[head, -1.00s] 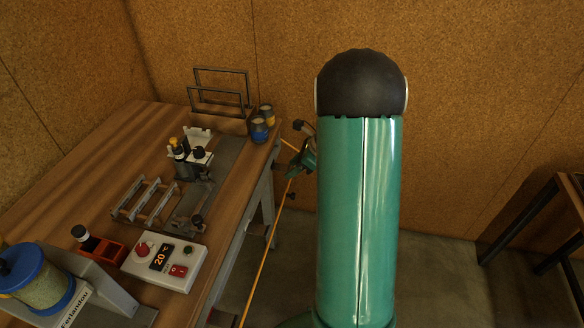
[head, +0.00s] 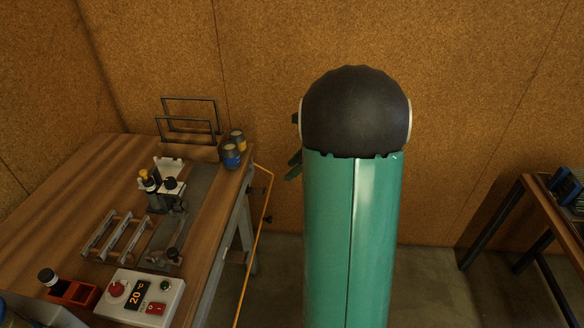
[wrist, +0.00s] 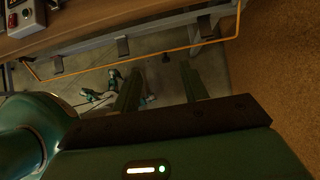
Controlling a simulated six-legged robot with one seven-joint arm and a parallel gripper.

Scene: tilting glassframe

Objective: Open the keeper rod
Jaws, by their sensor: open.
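A metal fixture on a grey plate (head: 191,207) stands on the wooden table at left in the head view. It has a slotted rack (head: 117,237), an upright post with a yellow top (head: 149,183) and a dark knob on a lever (head: 173,254). I cannot tell which part is the keeper rod. My gripper (wrist: 160,82) shows in the wrist view with two green fingers apart and nothing between them. In the head view it is mostly hidden behind my arm, to the right of the table and apart from the fixture.
The wooden table (head: 60,200) has an orange rail (head: 257,220) along its right side. A control box (head: 141,297) reading 20 is at its front. Two small tins (head: 231,155) and a dark wire frame (head: 187,122) stand at the back. Another table (head: 520,215) is at right.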

